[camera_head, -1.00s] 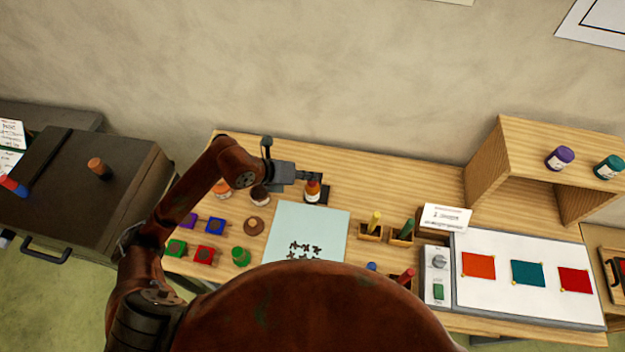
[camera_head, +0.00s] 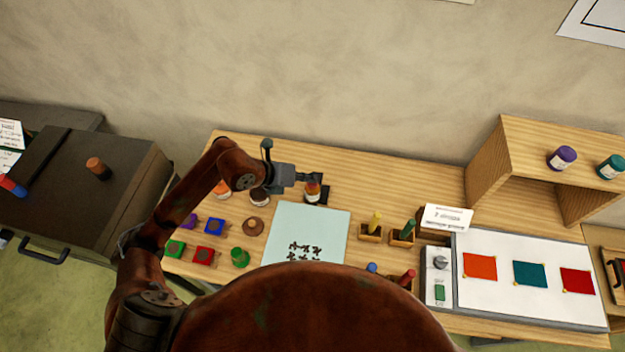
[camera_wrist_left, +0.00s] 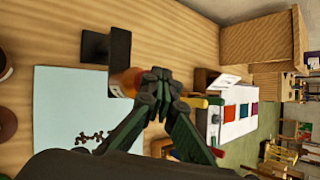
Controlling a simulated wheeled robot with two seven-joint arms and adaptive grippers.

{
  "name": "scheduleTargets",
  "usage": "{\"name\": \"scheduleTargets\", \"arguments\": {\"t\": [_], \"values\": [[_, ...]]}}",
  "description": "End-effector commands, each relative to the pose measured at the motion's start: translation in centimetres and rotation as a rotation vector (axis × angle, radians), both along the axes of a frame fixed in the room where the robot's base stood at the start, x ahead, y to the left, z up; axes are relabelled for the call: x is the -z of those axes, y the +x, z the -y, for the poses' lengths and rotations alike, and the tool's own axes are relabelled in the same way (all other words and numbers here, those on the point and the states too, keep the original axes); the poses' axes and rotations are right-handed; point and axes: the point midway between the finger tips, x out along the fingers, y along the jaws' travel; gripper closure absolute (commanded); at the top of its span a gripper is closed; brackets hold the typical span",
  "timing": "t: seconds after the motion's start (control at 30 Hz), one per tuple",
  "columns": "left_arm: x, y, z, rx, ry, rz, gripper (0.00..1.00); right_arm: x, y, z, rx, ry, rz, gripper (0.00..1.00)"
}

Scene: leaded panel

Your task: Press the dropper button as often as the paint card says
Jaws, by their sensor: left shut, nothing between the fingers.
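The dropper bottle (camera_head: 312,191), orange with a pale label, stands upright beside a black block (camera_head: 324,194) at the back of the bench. My left gripper (camera_head: 314,177) is shut and empty, its fingertips at the top of the bottle. In the left wrist view, the shut fingertips (camera_wrist_left: 160,84) overlap the edge of the orange bottle (camera_wrist_left: 127,82) and hide its button, so I cannot tell whether they touch it. A white card (camera_head: 447,217) with small print stands at the back of the white panel; I cannot read it surely. My right gripper is out of view.
A pale blue sheet (camera_head: 290,222) with small dark pieces lies in front of the bottle. Coloured blocks (camera_head: 209,254) and jars stand to its left. Tools in wooden holders (camera_head: 371,237) and the panel with coloured squares (camera_head: 520,299) are to the right.

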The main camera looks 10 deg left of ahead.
Motion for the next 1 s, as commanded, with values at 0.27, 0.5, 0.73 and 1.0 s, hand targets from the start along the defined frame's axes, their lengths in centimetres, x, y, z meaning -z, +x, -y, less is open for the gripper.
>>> {"name": "scheduleTargets", "arguments": {"t": [0.27,0.5,0.73,1.0], "values": [[0.5,0.0,0.0,0.0,0.001,-0.003,1.0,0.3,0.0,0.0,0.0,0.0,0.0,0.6],[0.6,-0.1,0.0,0.0,0.002,-0.003,1.0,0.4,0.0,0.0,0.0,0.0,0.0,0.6],[0.4,0.0,0.0,0.0,0.001,-0.003,1.0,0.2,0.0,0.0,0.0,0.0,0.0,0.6],[-1.0,0.0,0.0,0.001,0.002,0.0,1.0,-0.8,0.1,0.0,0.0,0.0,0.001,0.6]]}}
